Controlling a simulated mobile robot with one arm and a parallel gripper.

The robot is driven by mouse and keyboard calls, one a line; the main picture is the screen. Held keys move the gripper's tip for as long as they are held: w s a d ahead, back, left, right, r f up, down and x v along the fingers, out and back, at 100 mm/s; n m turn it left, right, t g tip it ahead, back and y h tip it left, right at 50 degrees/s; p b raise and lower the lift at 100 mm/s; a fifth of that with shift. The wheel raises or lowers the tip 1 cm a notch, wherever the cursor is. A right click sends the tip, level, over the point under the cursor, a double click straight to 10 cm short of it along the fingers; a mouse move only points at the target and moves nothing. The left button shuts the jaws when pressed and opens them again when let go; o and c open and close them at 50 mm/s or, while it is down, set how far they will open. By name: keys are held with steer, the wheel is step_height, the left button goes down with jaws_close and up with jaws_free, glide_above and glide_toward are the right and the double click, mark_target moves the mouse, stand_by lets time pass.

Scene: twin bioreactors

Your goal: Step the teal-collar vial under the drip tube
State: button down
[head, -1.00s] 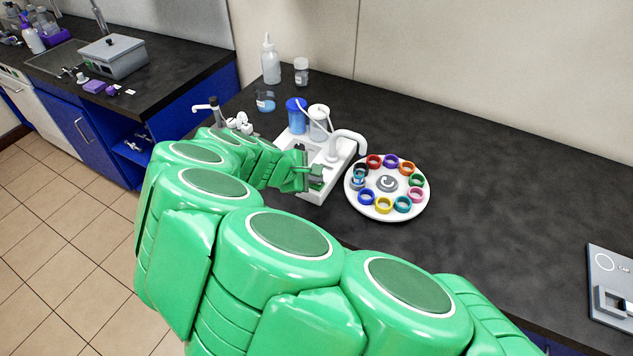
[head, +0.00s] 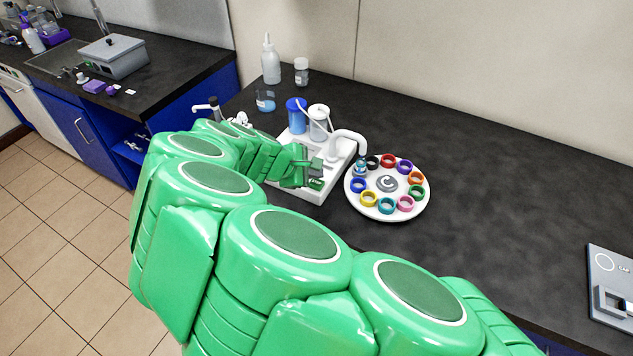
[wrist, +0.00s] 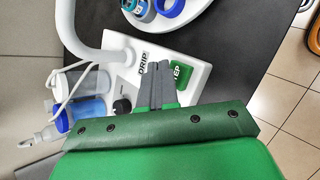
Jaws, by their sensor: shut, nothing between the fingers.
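The white carousel (head: 387,216) holds a ring of vials with coloured collars. The teal-collar vial (head: 387,205) is at its front edge, between the yellow and pink collars, away from the drip tube. The white drip tube (head: 348,135) arches over the carousel's left edge; a light-blue-collar vial (head: 361,170) sits at its outlet. My gripper (head: 316,164) is shut and empty over the white dispenser base. In the wrist view, my fingers (wrist: 160,82) are beside the green STEP button (wrist: 186,78); contact is unclear. The DRIP label (wrist: 141,68) shows beside them.
Blue (head: 297,117) and clear (head: 319,123) containers stand behind the base. A squeeze bottle (head: 270,62) and small jars are farther back. A grey device (head: 612,285) lies at the right. The black bench between it and the carousel is clear.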

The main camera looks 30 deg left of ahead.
mark_target(315, 185)
steer(key=shift+r, duration=2.4)
steer(key=w+d+r+m+g, duration=0.1)
steer(key=d+r+m+g, duration=0.2)
steer(key=d, duration=0.6)
steer(key=w+d+r+m+h, duration=0.15)
steer(key=d+m, duration=0.25)
steer(key=d, duration=0.6)
steer(key=w+d+r+m+g, duration=0.2)
steer(key=d+r+m, duration=0.2)
steer(key=d, duration=0.5)
steer(key=s+d+r+m+g+y, duration=0.1)
steer(key=s+d+m+g+y, duration=0.3)
steer(key=s+d+m, duration=0.75)
steer(key=s+d, duration=0.2)
steer(key=s, duration=0.7)
steer(key=s+d+g+y, duration=0.1)
steer(key=s+d, duration=0.1)
steer(key=s, duration=0.8)
steer(key=shift+d+f, duration=0.15)
steer(key=shift+d, duration=0.1)
